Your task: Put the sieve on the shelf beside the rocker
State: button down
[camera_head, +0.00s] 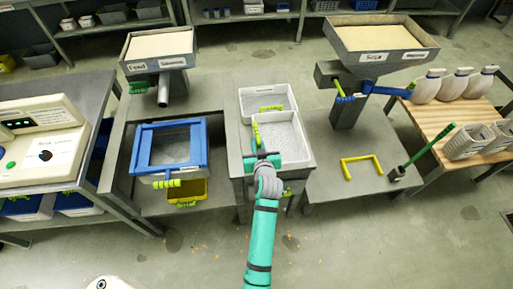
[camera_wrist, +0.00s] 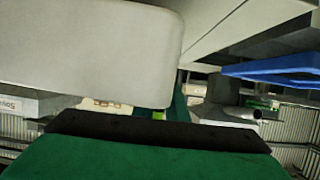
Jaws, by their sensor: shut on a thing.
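A white tray with a speckled, mesh-like floor (camera_head: 285,140), which I take for the sieve, is at the front of the middle bench. My gripper (camera_head: 262,158) is at its left side, shut on its lime handle (camera_head: 256,133). In the wrist view a large pale body (camera_wrist: 90,50) fills the upper left; a bit of lime (camera_wrist: 158,115) shows beyond my gripper's dark edge. A blue-framed box (camera_head: 138,150), probably the rocker, stands on the left bench; its blue frame also shows in the wrist view (camera_wrist: 275,70). Whether the tray touches the bench is unclear.
Another white tray (camera_head: 249,101) with a lime handle lies behind. A yellow bin (camera_head: 187,196) sits under the blue-framed box. Hoppers stand at back left (camera_head: 160,63) and right (camera_head: 385,65). A yellow bracket (camera_head: 362,167) lies on the right bench, which has some free room.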

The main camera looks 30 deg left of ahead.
jog(key=shift+w+a+f, duration=0.15)
jog(key=shift+a+f, duration=0.2)
jog(key=shift+f, duration=1.6)
jog(key=c, duration=1.8)
grip_release()
jog(key=shift+o, duration=0.2)
